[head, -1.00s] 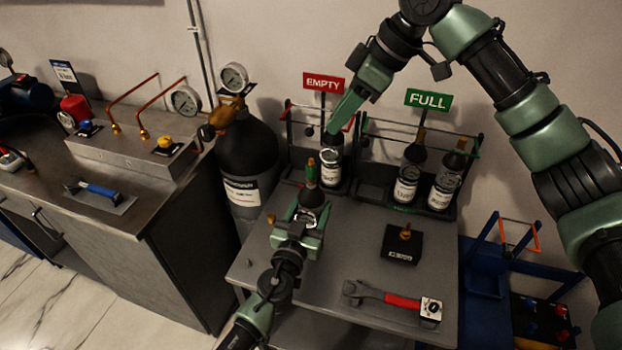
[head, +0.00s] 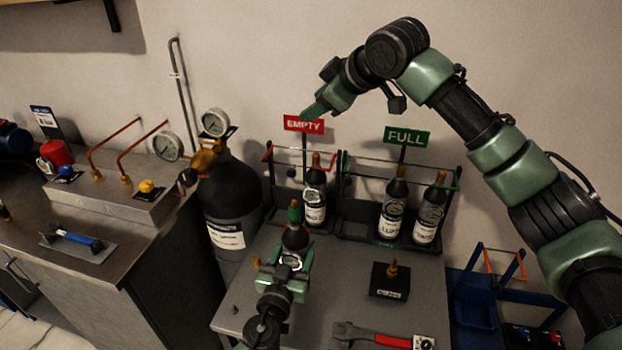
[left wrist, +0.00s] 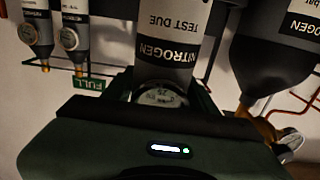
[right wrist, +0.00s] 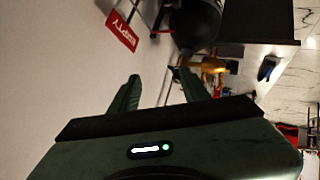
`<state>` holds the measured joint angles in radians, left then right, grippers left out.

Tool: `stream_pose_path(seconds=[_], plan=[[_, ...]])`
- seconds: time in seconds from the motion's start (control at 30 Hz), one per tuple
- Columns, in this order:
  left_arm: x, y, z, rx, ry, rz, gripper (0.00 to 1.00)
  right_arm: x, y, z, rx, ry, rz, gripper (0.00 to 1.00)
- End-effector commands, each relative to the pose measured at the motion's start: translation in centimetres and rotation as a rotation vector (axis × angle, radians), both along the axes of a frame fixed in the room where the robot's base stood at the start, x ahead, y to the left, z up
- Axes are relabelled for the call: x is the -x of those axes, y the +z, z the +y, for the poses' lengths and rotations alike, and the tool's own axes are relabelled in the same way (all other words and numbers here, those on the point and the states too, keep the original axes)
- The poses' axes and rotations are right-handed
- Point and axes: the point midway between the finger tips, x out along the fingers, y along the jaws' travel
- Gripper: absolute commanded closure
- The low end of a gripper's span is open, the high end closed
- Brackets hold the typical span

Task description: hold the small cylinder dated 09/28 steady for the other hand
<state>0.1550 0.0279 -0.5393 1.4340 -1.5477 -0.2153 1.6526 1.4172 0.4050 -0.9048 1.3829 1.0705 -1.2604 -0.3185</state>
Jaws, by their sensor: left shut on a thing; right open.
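In the left wrist view the held cylinder (left wrist: 170,60) shows an upside-down label reading NITROGEN and TEST DUE; no date is readable. My right gripper (head: 316,106) is high by the EMPTY sign (head: 303,123), away from the held cylinder. In the right wrist view the right gripper (right wrist: 160,88) is open and empty.
One cylinder (head: 315,198) stands in the EMPTY rack, two in the FULL rack (head: 388,243). A black block with a brass fitting (head: 389,281) and a red-handled wrench (head: 385,338) lie on the table (head: 335,290). A large black cylinder (head: 230,200) stands left.

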Motion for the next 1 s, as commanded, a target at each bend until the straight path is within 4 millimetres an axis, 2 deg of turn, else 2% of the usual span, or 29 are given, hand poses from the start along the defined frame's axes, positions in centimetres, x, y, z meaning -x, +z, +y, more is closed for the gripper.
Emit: stream_pose_path(seconds=[0.03, 0.1, 0.2, 0.27, 0.4, 0.5, 0.6, 0.67, 0.77, 0.87, 0.97, 1.0], plan=[[0.1, -0.1, 0.0, 0.0, -0.001, 0.003, 0.97, -1.7, 1.9, -0.1, -0.013, -0.028, -0.115, 0.53], [0.1, -0.1, 0.0, 0.0, -0.001, 0.003, 0.97, -3.8, 5.0, -0.3, -0.024, -0.057, -0.291, 0.53], [0.1, -0.2, 0.0, 0.0, -0.001, 0.003, 0.97, -5.6, 9.9, -0.3, -0.033, -0.069, -0.543, 0.53], [0.1, -0.2, 0.0, 0.0, -0.001, 0.003, 0.97, -5.8, 12.9, -0.1, -0.03, -0.058, -0.697, 0.53], [0.1, -0.2, 0.0, 0.0, -0.001, 0.003, 0.97, -4.4, 19.2, 1.5, -0.006, 0.016, -1.041, 0.53], [0.1, -0.2, 0.0, 0.0, -0.001, 0.003, 0.97, -2.0, 22.6, 3.4, 0.031, 0.113, -1.272, 0.53], [0.1, -0.2, 0.0, 0.0, -0.001, 0.003, 0.97, 1.3, 24.5, 5.9, 0.085, 0.246, -1.484, 0.53], [0.1, -0.2, 0.0, 0.0, -0.001, 0.003, 0.97, 3.5, 24.9, 7.6, 0.125, 0.342, -1.599, 0.53], [0.1, -0.2, 0.0, 0.0, -0.001, 0.003, 0.97, 7.2, 24.1, 10.4, 0.208, 0.531, -1.763, 0.53], [0.1, -0.2, 0.0, 0.0, -0.001, 0.003, 0.97, 10.5, 21.6, 13.0, 0.309, 0.75, -1.888, 0.53], [0.1, -0.2, 0.0, 0.0, -0.001, 0.003, 0.97, 13.1, 17.7, 14.9, 0.429, 0.994, -1.964, 0.53], [0.1, -0.2, 0.0, 0.0, -0.001, 0.003, 0.97, 13.9, 15.8, 15.4, 0.482, 1.098, -1.978, 0.53]])
